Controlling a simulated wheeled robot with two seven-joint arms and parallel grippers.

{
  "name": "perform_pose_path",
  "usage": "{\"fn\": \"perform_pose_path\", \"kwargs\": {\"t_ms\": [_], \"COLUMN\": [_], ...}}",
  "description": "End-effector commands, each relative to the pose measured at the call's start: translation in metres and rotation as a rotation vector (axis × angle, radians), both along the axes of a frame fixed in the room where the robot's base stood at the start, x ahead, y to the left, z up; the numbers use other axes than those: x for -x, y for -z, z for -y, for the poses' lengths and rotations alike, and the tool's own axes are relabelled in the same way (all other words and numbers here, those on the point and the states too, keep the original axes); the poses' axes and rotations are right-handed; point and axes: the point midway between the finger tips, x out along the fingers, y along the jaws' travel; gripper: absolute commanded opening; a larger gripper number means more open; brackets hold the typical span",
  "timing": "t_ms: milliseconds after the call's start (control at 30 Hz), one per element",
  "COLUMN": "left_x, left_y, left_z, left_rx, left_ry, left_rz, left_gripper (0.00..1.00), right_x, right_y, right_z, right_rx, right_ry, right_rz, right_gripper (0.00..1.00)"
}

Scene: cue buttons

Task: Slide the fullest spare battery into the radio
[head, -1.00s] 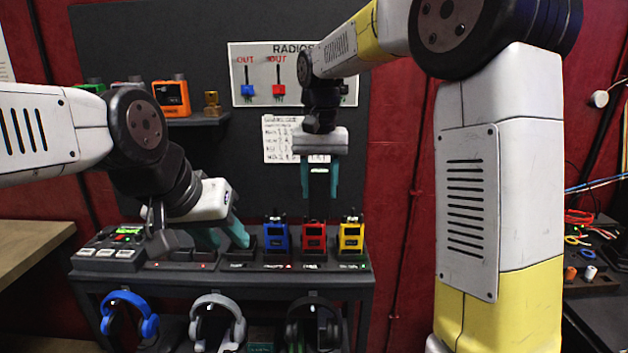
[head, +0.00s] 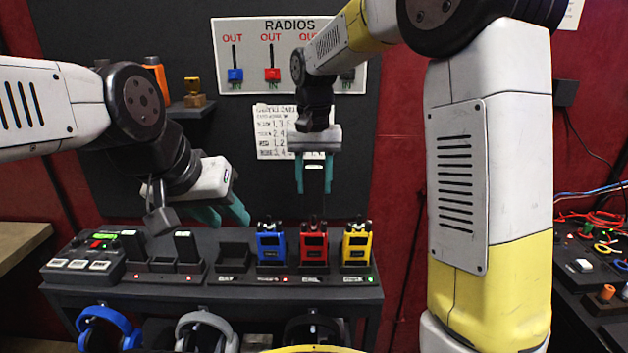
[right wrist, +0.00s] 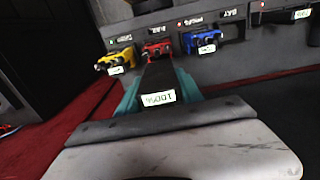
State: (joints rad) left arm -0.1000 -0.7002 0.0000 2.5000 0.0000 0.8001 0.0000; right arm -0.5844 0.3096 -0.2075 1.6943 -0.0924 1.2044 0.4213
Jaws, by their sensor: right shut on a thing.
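My right gripper (head: 314,178) is shut on a slim black battery (right wrist: 160,82), which hangs upright above the red radio (head: 314,243). The battery's white label in the right wrist view appears to read 100%, upside down. The red radio stands between the blue radio (head: 270,243) and the yellow radio (head: 356,243) on the bench. Two other black batteries, a left one (head: 133,246) and a right one (head: 187,249), stand in dock slots. My left gripper (head: 223,214) is empty with its fingers apart, above and behind the dock.
An empty dark slot (head: 234,258) lies between the right standing battery and the blue radio. A grey box with a lit display (head: 96,246) sits at the bench's left end. Headphones (head: 206,328) hang below. A RADIOS board (head: 290,82) is on the back wall.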

Motion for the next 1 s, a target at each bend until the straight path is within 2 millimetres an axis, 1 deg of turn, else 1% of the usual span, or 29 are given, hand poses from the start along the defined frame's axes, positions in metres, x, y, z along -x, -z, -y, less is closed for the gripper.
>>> {"fn": "perform_pose_path", "kwargs": {"t_ms": [100,367,1000], "left_x": [0.0,0.0,0.0], "left_y": [0.0,0.0,0.0], "left_z": [0.0,0.0,0.0], "left_rx": [0.0,0.0,0.0], "left_ry": [0.0,0.0,0.0], "left_rz": [0.0,0.0,0.0], "left_gripper": [0.36,0.36,0.36], "right_x": [0.0,0.0,0.001], "right_y": [0.007,0.017,0.061], "right_z": [0.0,0.0,0.0], "right_rx": [0.0,0.0,0.0], "right_ry": [0.0,0.0,0.0], "right_rz": [0.0,0.0,-0.001], "right_gripper": [0.0,0.0,0.0]}}
